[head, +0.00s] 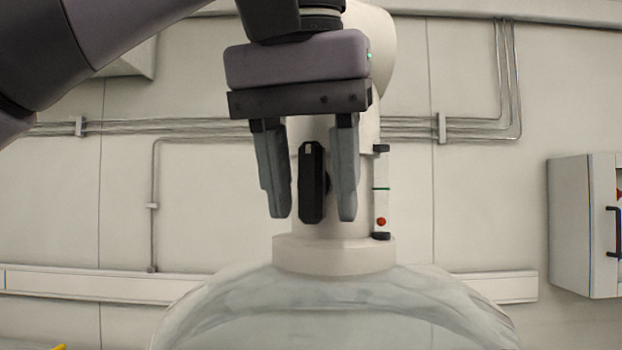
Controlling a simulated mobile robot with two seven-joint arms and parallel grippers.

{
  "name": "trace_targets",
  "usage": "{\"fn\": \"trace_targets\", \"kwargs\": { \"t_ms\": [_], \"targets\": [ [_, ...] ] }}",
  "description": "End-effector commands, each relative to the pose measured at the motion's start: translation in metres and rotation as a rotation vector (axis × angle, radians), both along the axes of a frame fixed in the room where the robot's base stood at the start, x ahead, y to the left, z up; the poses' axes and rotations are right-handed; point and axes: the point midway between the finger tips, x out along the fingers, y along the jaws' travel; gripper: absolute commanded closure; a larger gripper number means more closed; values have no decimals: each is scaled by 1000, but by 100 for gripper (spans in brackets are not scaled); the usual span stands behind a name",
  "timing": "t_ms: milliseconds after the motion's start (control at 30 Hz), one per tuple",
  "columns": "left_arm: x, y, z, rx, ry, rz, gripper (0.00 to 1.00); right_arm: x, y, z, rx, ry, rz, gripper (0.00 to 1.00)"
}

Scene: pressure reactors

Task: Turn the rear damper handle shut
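The damper handle (311,183) is a black upright bar on the front of the pale column above a glass vessel. My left gripper (309,215) comes down from above, with one grey finger on each side of the handle. Depth between fingers and handle is hard to judge. My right gripper is not in view.
The clear glass dome (335,310) and its white collar (333,255) lie just below. A gauge strip (381,193) with a red dot stands close to the right finger. A wall cabinet (583,225) is at far right. Pipes (470,130) run along the wall behind.

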Motion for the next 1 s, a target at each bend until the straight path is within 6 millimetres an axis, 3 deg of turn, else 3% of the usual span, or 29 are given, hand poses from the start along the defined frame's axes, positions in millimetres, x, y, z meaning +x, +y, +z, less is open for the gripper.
{"fn": "trace_targets", "kwargs": {
  "t_ms": [167, 567, 1000],
  "targets": [
    [-2, 0, 5, 1, -1, 2, 53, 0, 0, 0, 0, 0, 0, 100],
    [-18, 4, 46, -2, -7, 5, 53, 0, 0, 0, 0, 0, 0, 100],
    [-23, 6, 61, 6, 6, 4, 53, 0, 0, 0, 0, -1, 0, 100]
  ]
}}
